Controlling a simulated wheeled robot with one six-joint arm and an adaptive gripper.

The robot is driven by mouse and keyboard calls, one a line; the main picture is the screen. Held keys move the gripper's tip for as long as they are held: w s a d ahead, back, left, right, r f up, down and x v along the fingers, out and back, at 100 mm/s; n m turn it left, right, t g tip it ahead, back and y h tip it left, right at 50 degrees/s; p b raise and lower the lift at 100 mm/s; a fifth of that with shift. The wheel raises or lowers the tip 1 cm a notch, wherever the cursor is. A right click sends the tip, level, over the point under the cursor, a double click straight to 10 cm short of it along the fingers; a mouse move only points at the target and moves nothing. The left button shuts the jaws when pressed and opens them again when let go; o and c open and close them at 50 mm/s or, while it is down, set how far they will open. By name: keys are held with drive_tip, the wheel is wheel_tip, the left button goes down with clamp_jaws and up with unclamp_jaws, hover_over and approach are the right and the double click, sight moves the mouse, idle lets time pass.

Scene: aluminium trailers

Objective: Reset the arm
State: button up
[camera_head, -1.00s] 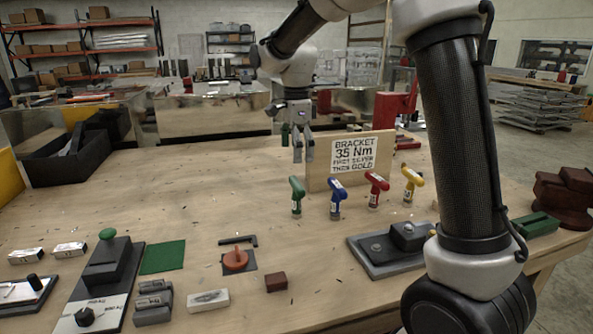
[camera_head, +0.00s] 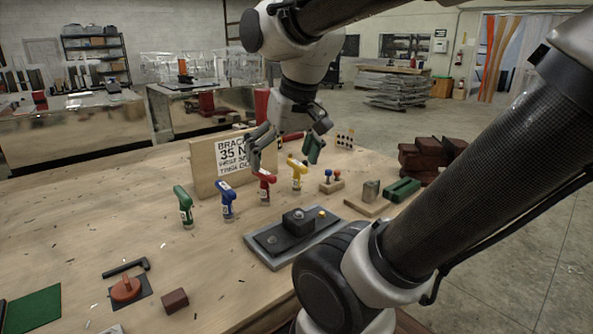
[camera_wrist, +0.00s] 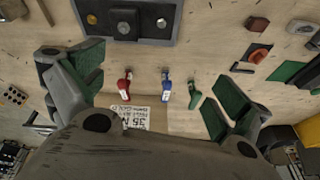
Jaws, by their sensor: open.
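My gripper (camera_head: 286,153) is open and empty, its green-padded fingers spread wide above the workbench near the sign board. In the wrist view, my gripper (camera_wrist: 157,80) also shows wide apart with nothing between the pads. Below it stand T-handled drivers: green (camera_head: 184,207), blue (camera_head: 227,201), red (camera_head: 264,187) and yellow (camera_head: 297,174). The red (camera_wrist: 124,86), blue (camera_wrist: 165,90) and green (camera_wrist: 193,94) ones also show in the wrist view. My gripper appears above them; I cannot tell its exact height. One finger overlaps the sign board (camera_head: 205,168) in the head view.
A grey plate with a dark block (camera_head: 290,235) lies in front of the drivers. A wooden block with small pegs (camera_head: 332,184), a green block (camera_head: 402,190) and reddish-brown blocks (camera_head: 425,155) are at the right. An orange knob (camera_head: 126,289) lies front left.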

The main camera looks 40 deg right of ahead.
drive_tip(key=s, duration=0.1)
drive_tip(key=s+f+n, duration=0.1)
drive_tip(key=s+d+f+n, duration=0.1)
drive_tip(key=shift+s+t, duration=0.3)
